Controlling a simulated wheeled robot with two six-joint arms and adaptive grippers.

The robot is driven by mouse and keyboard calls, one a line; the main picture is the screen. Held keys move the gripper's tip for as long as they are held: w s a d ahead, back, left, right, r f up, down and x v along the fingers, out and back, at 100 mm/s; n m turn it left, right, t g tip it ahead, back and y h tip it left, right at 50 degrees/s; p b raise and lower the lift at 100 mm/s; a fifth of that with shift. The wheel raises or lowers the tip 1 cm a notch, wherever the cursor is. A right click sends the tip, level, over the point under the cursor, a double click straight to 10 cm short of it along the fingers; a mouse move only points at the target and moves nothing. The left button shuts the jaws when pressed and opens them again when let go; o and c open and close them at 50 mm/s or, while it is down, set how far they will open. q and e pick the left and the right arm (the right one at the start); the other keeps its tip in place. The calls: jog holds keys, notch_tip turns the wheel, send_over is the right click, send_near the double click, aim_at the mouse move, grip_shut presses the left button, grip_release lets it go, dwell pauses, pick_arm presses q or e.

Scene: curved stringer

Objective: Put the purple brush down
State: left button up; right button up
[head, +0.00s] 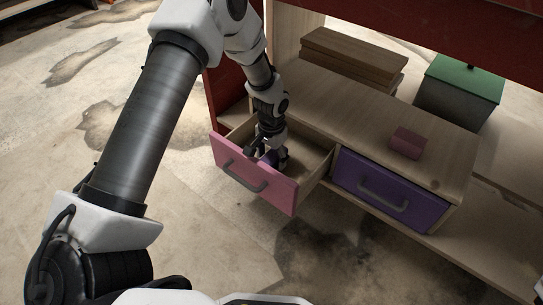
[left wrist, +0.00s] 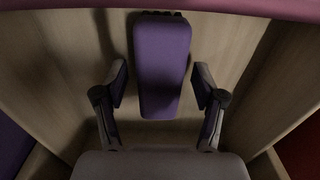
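The purple brush (left wrist: 162,65) is in the open pink drawer (head: 252,178), and the left wrist view shows it between my left gripper's fingers. Only a small part of the brush (head: 267,158) shows in the head view. My left gripper (left wrist: 160,88) points down into the drawer. Its fingers stand apart on both sides of the brush, with a narrow gap at each side, so it is open. The brush appears to rest on the drawer floor, but its underside is hidden.
A closed purple drawer (head: 390,190) is to the right of the pink one. A small pink block (head: 408,143) lies on the wooden top above it. Brown boards (head: 352,58) and a green-lidded box (head: 460,90) stand behind. The drawer walls surround my left gripper closely.

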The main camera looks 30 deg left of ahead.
aim_at(271, 156)
pick_arm(q)
notch_tip(271, 156, up, 12)
jog(key=p, duration=0.7)
jog(key=shift+r, duration=0.15)
